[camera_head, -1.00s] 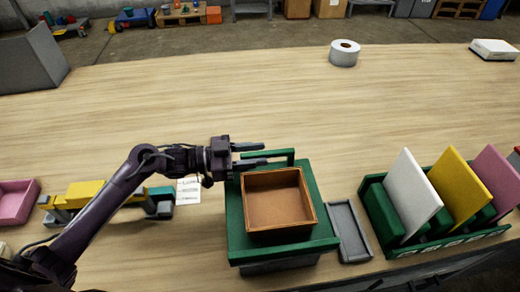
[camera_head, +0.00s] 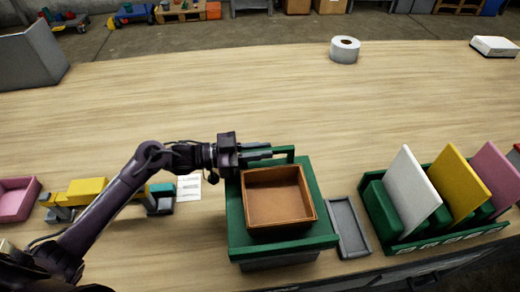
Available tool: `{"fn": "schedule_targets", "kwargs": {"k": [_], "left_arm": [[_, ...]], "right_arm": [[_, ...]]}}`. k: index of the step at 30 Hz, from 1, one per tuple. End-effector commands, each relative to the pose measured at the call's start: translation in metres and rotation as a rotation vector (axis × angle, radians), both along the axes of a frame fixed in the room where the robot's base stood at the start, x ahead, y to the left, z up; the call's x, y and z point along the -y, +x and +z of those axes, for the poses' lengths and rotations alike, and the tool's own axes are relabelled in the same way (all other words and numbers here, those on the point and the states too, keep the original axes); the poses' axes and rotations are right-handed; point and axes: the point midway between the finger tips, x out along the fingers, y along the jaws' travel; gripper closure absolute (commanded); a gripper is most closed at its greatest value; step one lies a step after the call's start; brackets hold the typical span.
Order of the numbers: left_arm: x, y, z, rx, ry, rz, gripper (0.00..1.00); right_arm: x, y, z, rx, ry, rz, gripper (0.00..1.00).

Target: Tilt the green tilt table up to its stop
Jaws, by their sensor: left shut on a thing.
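The green tilt table (camera_head: 235,215) stands on the bench near the front, its top looking flat. A brown open box (camera_head: 277,200) sits on it and looks empty. A green bar handle (camera_head: 282,151) rises at the table's far edge. My left gripper (camera_head: 262,154) reaches in from the left and is shut on the handle, at its left part; the fingers hide some of it. My right gripper is not in view.
A grey tray (camera_head: 348,228) lies right of the tilt table. Beyond it stands a green rack (camera_head: 400,246) with white, yellow and pink panels. A yellow and grey tool (camera_head: 86,190) and a pink bin (camera_head: 14,200) lie left. The far bench is mostly clear.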

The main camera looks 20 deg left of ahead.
Motion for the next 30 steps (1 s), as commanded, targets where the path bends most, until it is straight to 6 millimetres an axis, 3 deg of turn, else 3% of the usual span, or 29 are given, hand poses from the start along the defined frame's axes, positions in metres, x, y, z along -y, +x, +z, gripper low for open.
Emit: {"fn": "schedule_targets", "kwargs": {"k": [7, 12, 23, 24, 29, 30], "left_arm": [[0.007, -0.017, 0.051, 0.181, 0.076, -0.003, 1.0], [0.014, -0.032, 0.075, 0.305, 0.127, -0.002, 1.0], [0.016, -0.035, 0.081, 0.345, 0.137, 0.0, 1.0], [0.016, -0.035, 0.081, 0.345, 0.136, 0.0, 0.84], [0.016, -0.036, 0.08, 0.342, 0.137, 0.0, 0.64], [0.016, -0.036, 0.08, 0.34, 0.137, 0.0, 0.64]], "right_arm": [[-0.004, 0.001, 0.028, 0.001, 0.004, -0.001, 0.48], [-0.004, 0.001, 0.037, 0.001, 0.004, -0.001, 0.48], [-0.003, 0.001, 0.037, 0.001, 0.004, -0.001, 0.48], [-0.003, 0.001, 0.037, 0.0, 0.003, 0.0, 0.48], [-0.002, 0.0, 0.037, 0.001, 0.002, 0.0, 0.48], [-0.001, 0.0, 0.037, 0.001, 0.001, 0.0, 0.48]]}}
